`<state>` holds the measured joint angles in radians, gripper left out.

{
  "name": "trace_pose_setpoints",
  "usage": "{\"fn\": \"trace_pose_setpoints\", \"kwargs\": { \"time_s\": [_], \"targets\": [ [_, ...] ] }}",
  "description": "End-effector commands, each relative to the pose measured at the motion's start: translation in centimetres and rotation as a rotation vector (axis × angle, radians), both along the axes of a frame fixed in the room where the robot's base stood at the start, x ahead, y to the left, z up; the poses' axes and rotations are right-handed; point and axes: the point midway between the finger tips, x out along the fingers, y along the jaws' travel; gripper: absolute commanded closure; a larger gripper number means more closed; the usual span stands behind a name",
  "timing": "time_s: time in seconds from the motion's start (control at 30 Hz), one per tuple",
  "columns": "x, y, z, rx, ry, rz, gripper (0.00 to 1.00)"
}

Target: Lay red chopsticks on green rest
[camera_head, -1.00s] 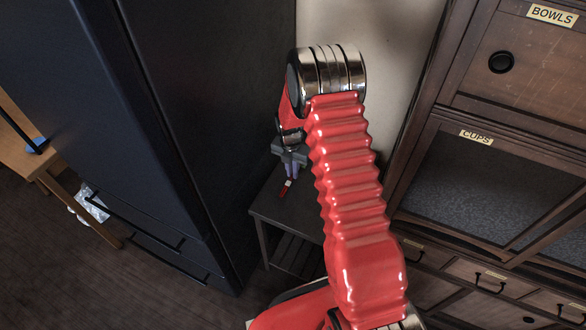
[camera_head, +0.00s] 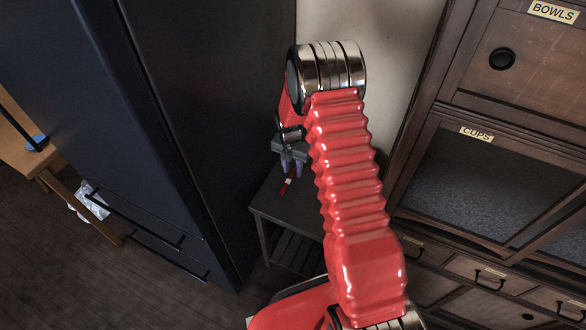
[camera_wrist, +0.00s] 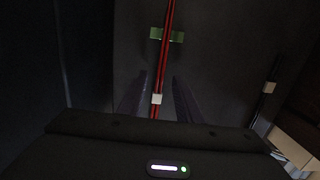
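The red chopsticks (camera_wrist: 164,60) run lengthwise in the wrist view, with a white band near the lower end. They cross over the green rest (camera_wrist: 154,34), near its middle. In the head view a short piece of the red chopsticks (camera_head: 285,188) shows on the small dark table. My gripper (camera_wrist: 157,85) is open, one finger on each side of the chopsticks near the white band, with a gap on both sides. In the head view my gripper (camera_head: 291,172) is low over the table. The green rest is not visible there.
The small dark table (camera_head: 275,210) stands between a tall dark cabinet (camera_head: 165,130) at left and a wooden cabinet labelled CUPS and BOWLS (camera_head: 450,140) at right.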

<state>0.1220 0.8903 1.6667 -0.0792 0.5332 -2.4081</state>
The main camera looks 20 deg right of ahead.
Motion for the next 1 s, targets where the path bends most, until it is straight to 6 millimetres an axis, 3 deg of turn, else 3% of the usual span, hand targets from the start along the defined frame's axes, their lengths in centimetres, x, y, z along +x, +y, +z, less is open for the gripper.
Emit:
{"fn": "trace_pose_setpoints", "kwargs": {
  "time_s": [0.27,1.0],
  "targets": [
    [0.0,0.1,2.0,-0.001,-0.002,0.0,0.68],
    [-0.5,0.5,12.8,0.0,-0.001,0.0,0.68]
  ]
}}
